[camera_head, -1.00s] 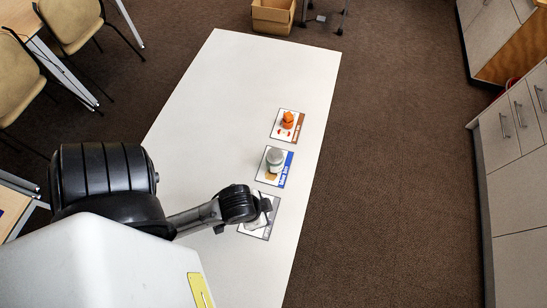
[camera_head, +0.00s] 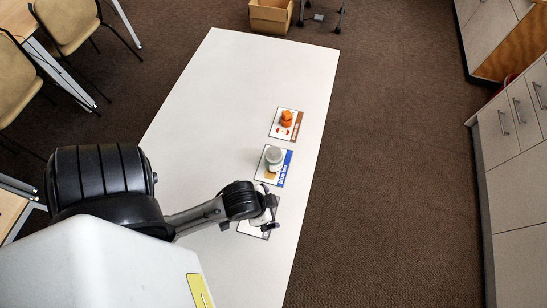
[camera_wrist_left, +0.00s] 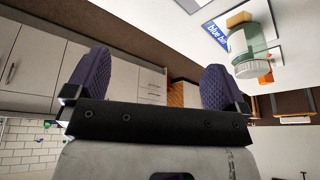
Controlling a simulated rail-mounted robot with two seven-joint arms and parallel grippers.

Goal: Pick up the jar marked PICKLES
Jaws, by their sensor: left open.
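A jar with a grey lid (camera_head: 274,156) stands on the card with a blue strip, near the table's right edge. The jar also shows upside down in the left wrist view (camera_wrist_left: 247,45), pale and see-through; no PICKLES marking can be read on it. My left gripper (camera_head: 269,224) is over the nearest card, a short way from the jar on its near side. In the left wrist view my left gripper (camera_wrist_left: 155,75) has its two purple fingers wide apart with nothing between them. My right gripper is out of sight.
The blue-strip card (camera_wrist_left: 213,32) reads "blue bin". A brown-strip card (camera_head: 296,133) holds an orange object (camera_head: 286,117) behind the jar. A grey-edged card (camera_head: 246,228) lies partly under my left gripper. The white table (camera_head: 235,80) is otherwise clear.

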